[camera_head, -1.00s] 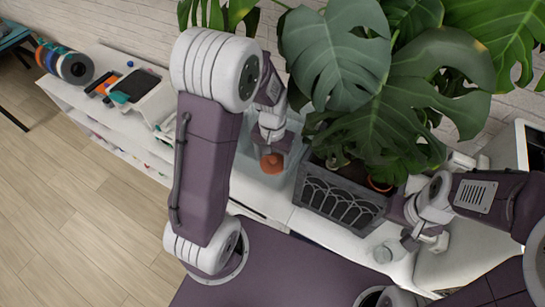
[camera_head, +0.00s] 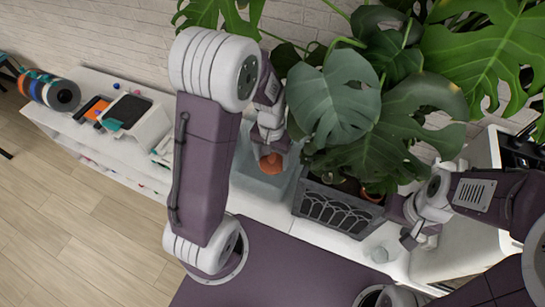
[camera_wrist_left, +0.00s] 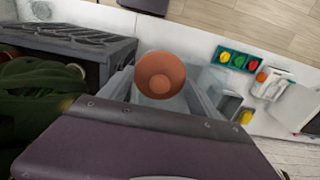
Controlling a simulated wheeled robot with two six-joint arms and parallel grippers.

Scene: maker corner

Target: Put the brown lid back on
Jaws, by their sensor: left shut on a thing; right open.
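An orange-brown, round, cup-shaped piece (camera_head: 271,164) is in my left gripper (camera_head: 270,150), over a translucent bin (camera_head: 258,185). In the left wrist view this piece (camera_wrist_left: 160,75) shows its hollow round face; I cannot tell for sure whether it is the brown lid. No other brown lid is visible. My left gripper is shut on the piece. My right gripper (camera_head: 410,238) is open and empty, near a small clear jar (camera_head: 380,254) on the white counter. The large plant and my own arms hide part of the counter.
A dark planter (camera_head: 338,208) with a lattice front holds the big-leaved plant (camera_head: 345,95) beside the bin. A white machine (camera_head: 465,250) stands at the right. Several spools (camera_head: 48,90) and a white box (camera_head: 138,118) are at the left. Broad leaves hang close to both arms.

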